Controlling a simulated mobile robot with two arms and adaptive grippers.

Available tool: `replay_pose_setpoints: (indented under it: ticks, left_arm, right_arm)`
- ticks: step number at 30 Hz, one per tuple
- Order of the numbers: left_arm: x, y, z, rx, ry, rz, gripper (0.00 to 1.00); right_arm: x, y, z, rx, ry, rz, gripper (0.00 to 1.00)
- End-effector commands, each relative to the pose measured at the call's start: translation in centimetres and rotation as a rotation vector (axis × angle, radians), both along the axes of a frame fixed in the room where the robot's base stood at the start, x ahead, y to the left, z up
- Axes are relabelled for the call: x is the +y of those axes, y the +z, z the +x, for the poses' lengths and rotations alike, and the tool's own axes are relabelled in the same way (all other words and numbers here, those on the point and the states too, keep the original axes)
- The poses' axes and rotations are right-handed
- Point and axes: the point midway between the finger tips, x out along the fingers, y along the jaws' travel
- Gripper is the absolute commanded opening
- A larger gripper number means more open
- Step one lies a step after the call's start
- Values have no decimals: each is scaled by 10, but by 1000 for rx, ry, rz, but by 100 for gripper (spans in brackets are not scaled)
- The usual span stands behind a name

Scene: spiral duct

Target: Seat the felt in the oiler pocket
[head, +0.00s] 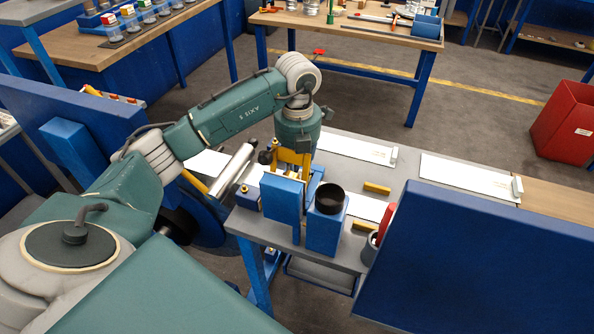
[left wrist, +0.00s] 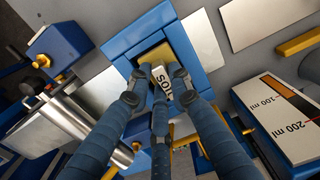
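In the left wrist view a blue block with a square pocket (left wrist: 117,47) lies under my left gripper (left wrist: 160,72). A tan piece (left wrist: 153,53), which looks like the felt, shows in the pocket opening. A white face with black letters (left wrist: 162,78) shows between the fingers; whether it belongs to the felt is unclear. The three blue-grey fingers reach down close together at the pocket, and their tips partly hide it. Their grip cannot be made out. In the head view my left gripper (head: 292,158) points down behind an upright blue block (head: 282,205). My right gripper is not in view.
A blue box with a dark round cup (head: 330,200) stands right of the gripper. Yellow bars (head: 377,188) and white plates (head: 357,148) lie on the grey bench. A large blue panel (head: 470,260) hides the bench's near right. A silver cylinder (head: 233,170) lies at left.

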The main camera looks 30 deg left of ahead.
Motion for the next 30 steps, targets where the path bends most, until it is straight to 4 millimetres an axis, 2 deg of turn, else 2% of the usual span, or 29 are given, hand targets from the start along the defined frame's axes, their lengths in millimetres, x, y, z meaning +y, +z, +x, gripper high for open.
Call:
replay_pose_setpoints:
  ticks: [1,3,12,17,23,30]
  left_arm:
    - [0,0,0,0,1,0,29]
    - [1,0,0,0,1,0,38]
    - [1,0,0,1,2,1,38]
    - [1,10,0,0,1,1,38]
    - [1,41,0,-1,1,0,38]
    - [0,96,1,-2,1,-1,38]
  right_arm:
    - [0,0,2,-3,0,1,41]
    - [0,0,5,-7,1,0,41]
    - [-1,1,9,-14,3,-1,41]
    - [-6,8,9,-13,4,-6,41]
    - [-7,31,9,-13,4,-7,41]
    - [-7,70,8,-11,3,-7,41]
